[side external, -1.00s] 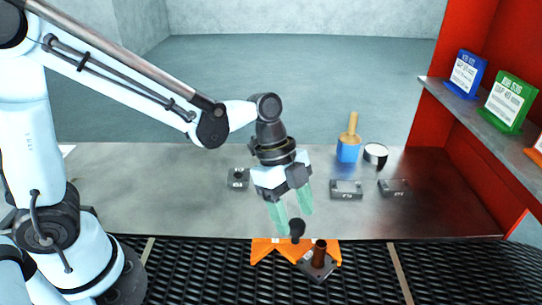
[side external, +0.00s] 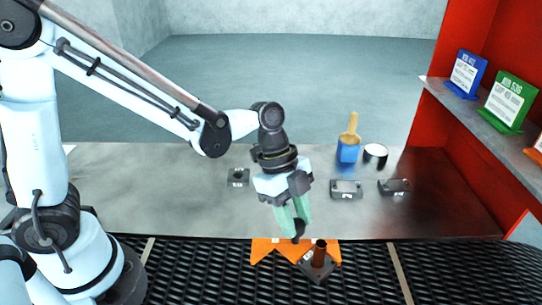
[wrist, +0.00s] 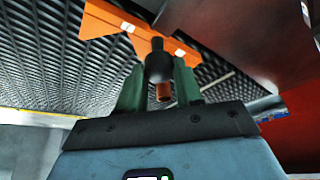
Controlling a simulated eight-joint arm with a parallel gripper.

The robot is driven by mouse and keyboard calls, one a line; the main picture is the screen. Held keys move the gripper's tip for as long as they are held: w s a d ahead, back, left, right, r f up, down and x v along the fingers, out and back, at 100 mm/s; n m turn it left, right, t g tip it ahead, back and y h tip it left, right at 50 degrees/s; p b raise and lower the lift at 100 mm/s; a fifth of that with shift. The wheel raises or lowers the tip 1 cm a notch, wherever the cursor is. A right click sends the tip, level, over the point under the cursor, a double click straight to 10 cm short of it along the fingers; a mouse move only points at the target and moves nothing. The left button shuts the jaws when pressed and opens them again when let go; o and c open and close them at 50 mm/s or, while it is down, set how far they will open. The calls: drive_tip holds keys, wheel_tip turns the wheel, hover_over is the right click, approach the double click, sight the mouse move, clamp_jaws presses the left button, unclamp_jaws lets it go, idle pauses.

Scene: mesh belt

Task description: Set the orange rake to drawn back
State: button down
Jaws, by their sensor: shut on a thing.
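The orange rake (side external: 262,248) lies at the front edge of the grey table, reaching over the black mesh belt. It also shows in the wrist view (wrist: 130,32). A black knob (wrist: 158,62) stands up by the rake. My gripper (side external: 297,232) points down over it, its green fingers shut on the knob. In the wrist view my gripper (wrist: 158,88) has a finger on each side of the knob. The fingers hide part of the knob in the side view.
A grey block with a brown post (side external: 319,258) sits on the mesh belt (side external: 450,270), close right of my fingers. Red shelving is at right.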

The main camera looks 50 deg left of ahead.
drive_tip(key=shift+a, duration=0.1)
drive_tip(key=w+a, duration=1.3)
drive_tip(key=shift+w+a, duration=0.4)
drive_tip(key=c, duration=1)
unclamp_jaws()
drive_tip(key=shift+o, duration=1.1)
drive_tip(key=shift+d, duration=0.1)
drive_tip(key=v, duration=1.2)
drive_tip(key=shift+s+r, duration=0.1)
